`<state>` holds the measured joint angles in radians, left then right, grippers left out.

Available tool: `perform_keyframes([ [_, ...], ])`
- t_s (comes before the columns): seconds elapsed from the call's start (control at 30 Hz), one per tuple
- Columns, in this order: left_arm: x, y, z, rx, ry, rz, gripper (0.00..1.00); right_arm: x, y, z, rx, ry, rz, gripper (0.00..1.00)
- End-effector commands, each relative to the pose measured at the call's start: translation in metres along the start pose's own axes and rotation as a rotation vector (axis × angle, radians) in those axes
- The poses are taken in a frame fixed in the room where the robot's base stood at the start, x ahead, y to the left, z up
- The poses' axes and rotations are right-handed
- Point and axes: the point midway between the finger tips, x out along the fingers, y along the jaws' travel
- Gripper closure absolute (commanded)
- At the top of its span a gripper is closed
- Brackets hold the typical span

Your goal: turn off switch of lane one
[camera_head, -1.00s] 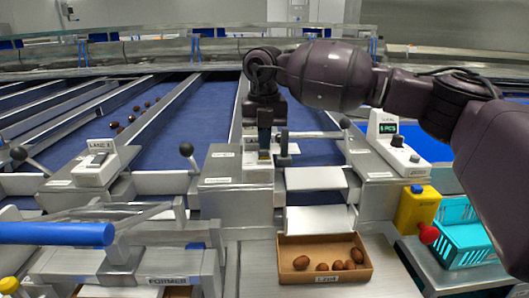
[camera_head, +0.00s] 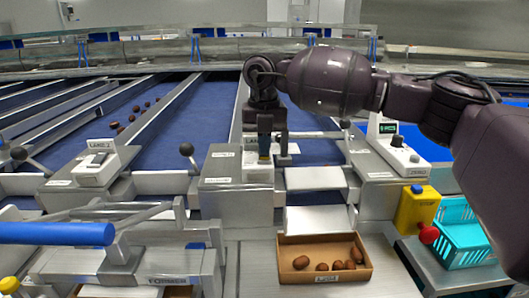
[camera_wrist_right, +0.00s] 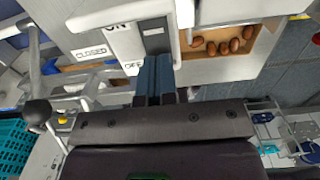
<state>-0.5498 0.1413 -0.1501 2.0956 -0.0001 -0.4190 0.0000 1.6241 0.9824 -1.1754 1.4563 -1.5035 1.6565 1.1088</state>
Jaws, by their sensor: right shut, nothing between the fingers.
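The lane one switch (camera_head: 257,174) is a white box on the steel housing at the middle of the head view, partly hidden behind my right gripper (camera_head: 264,158). Its label shows only in part. In the wrist view the switch plate (camera_wrist_right: 115,12) carries ON and OFF marks beside a grey rocker (camera_wrist_right: 153,36). My right gripper (camera_wrist_right: 156,60) is shut and empty, its blue fingers pointing at the OFF end of the rocker. I cannot tell whether the tips touch it. My left gripper is out of view.
Another lane switch (camera_head: 97,170) stands at the left. Black-knobbed levers (camera_head: 186,149) flank the housing. A carton (camera_head: 325,277) of several dates lies in front.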

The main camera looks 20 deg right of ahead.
Motion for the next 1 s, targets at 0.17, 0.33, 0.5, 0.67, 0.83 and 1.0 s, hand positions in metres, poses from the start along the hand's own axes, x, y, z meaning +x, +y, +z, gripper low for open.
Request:
perform_keyframes([
  [0.17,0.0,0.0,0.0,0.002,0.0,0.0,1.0,0.002,0.0,0.0,0.0,0.0,0.0,1.0],
  [0.33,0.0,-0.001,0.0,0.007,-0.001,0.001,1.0,0.004,0.0,0.0,0.0,0.0,0.0,1.0],
  [0.5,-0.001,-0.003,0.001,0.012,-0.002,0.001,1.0,0.006,0.0,0.0,0.0,0.0,0.0,1.0],
  [0.67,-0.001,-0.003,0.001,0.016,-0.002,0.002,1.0,0.008,0.0,0.0,0.0,0.0,0.0,1.0],
  [0.83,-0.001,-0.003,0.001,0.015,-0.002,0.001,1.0,0.011,0.0,0.0,0.0,0.001,0.0,1.0],
  [1.0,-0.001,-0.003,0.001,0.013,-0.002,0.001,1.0,0.013,0.0,0.0,-0.001,0.003,-0.001,1.0],
])
